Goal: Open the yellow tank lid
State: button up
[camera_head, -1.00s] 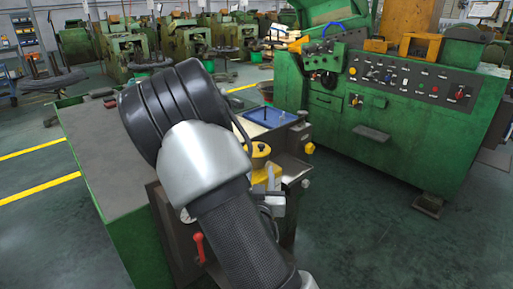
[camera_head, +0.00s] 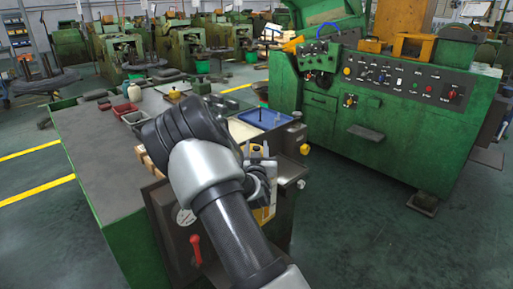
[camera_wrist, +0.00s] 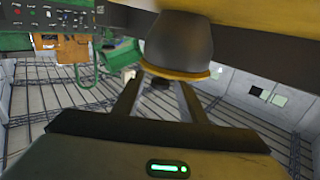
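My gripper is at the far end of my arm in the head view, low over the near right end of the green bench, partly hidden by my wrist. In the wrist view my gripper (camera_wrist: 162,82) has its two fingers apart, with background showing between them. A dark rounded part with a yellow rim (camera_wrist: 180,45) overlaps the fingertips there; contact cannot be told. A yellow surface (camera_wrist: 265,12) crosses the top of that view. In the head view a yellow tank (camera_head: 263,215) shows beside my forearm; its lid is not clearly visible.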

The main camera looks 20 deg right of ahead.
jog(key=shift+w, duration=0.1)
grip_shut()
jog(key=shift+r, duration=0.15)
